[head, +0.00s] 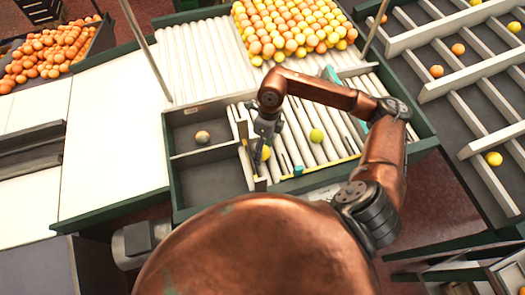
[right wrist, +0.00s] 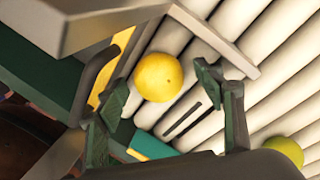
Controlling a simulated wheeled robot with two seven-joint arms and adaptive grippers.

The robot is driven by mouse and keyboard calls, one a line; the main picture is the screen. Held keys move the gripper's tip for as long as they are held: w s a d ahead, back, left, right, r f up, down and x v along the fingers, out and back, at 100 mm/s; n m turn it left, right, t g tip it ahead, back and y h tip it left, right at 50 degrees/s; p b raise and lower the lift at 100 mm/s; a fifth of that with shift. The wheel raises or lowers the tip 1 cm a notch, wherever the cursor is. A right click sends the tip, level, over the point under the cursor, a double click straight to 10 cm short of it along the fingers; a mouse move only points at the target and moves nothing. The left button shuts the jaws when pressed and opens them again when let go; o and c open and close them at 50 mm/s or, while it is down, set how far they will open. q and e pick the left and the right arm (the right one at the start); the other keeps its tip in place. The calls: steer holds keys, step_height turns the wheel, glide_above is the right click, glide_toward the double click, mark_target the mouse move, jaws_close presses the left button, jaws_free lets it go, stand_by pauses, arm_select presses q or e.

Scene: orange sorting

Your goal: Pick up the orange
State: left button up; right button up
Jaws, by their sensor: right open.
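A yellow-orange fruit (head: 265,153) lies on the white rollers beside my right gripper (head: 259,150). In the right wrist view the same fruit (right wrist: 158,77) shows between and just beyond the two fingertips of the open gripper (right wrist: 165,103). The fingers are spread, and no grip on the fruit shows. A second, yellow-green fruit (head: 316,135) lies on the rollers to the right. It also shows at the lower right of the right wrist view (right wrist: 284,152). A greenish-orange fruit (head: 202,137) sits in the dark upper-left compartment. My left gripper is not in view.
Many oranges crowd the rollers (head: 195,62) at the back. A crate of oranges (head: 92,50) stands at the far left. A divided sorting rack (head: 470,85) with scattered fruit is on the right. A dark lower compartment (head: 210,180) is empty. A white surface (head: 110,150) lies clear.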

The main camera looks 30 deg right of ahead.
steer(key=c, duration=1.3)
